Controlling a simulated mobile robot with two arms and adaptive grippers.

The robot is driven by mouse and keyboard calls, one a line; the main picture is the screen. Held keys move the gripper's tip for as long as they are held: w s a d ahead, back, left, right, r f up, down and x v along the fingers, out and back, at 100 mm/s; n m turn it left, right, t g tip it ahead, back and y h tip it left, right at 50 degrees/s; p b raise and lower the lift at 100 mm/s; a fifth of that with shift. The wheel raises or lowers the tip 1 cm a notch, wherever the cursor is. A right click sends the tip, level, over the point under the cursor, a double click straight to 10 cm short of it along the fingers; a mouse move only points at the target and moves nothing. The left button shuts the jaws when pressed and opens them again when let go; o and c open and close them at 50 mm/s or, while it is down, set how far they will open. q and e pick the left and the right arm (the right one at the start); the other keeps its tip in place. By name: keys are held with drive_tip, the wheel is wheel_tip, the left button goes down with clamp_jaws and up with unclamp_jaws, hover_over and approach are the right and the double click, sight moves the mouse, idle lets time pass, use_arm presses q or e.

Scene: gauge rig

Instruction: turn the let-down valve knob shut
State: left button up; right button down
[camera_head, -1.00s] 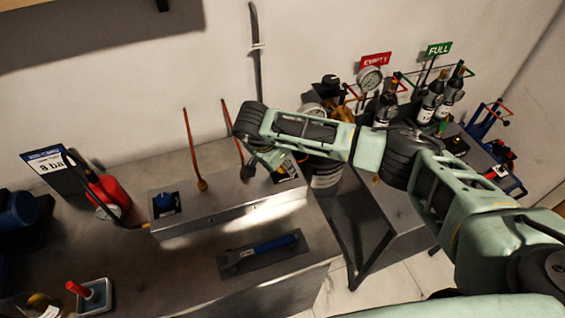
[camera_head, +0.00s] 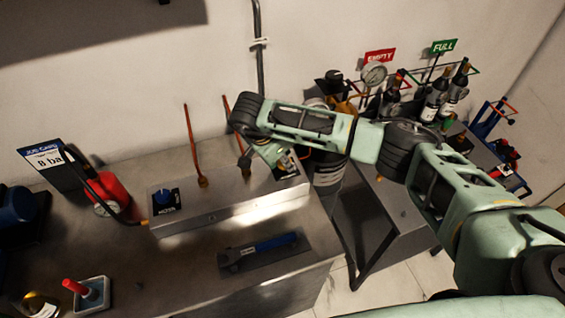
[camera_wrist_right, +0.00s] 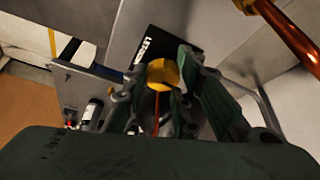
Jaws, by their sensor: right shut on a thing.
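In the right wrist view a round yellow-orange knob (camera_wrist_right: 163,72) sits between the two dark green fingers of my right gripper (camera_wrist_right: 162,84), which is shut on it. A thin orange-red line runs down from the knob. A black plate with white lettering (camera_wrist_right: 160,45), only partly readable, lies behind it. In the head view my right gripper (camera_head: 284,160) reaches down at the right end of the metal box (camera_head: 230,207). My wrist hides the knob there. My left gripper is not in view.
A blue knob (camera_head: 165,196) is on the box's left end. Two copper tubes rise from the box, one (camera_head: 193,140) clear of my arm, one close beside my wrist. A blue-handled tool (camera_head: 265,247) lies in front. A red cylinder (camera_head: 106,190) stands left; bottles (camera_head: 432,100) stand right.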

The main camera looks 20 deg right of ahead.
drive_tip(key=m+g+b, duration=0.1)
drive_tip(key=m+b, duration=0.3)
drive_tip(key=f+m+g+b, duration=0.1)
drive_tip(key=m+b, duration=0.1)
drive_tip(key=b, duration=0.1)
drive_tip(key=shift+g+h, duration=0.3)
drive_tip(key=shift+w+a+m+g+b, duration=0.1)
drive_tip(key=shift+m+g+b, duration=0.2)
drive_tip(key=shift+m+b, duration=0.65)
drive_tip(key=m+g+y+b, duration=0.1)
drive_tip(key=m+b, duration=0.1)
drive_tip(key=m, duration=0.2)
drive_tip(key=shift+w, duration=0.1)
drive_tip(key=shift+w+r+m+g+y+b, duration=0.15)
drive_tip(key=shift+m+g+y+b, duration=0.25)
drive_tip(key=shift+m, duration=0.75)
drive_tip(key=shift+a+r+m+g+y+b, duration=0.1)
drive_tip(key=shift+m+g+y+b, duration=0.25)
drive_tip(key=shift+m, duration=0.85)
drive_tip(key=c, duration=1.6)
unclamp_jaws()
drive_tip(key=shift+a+r, duration=0.1)
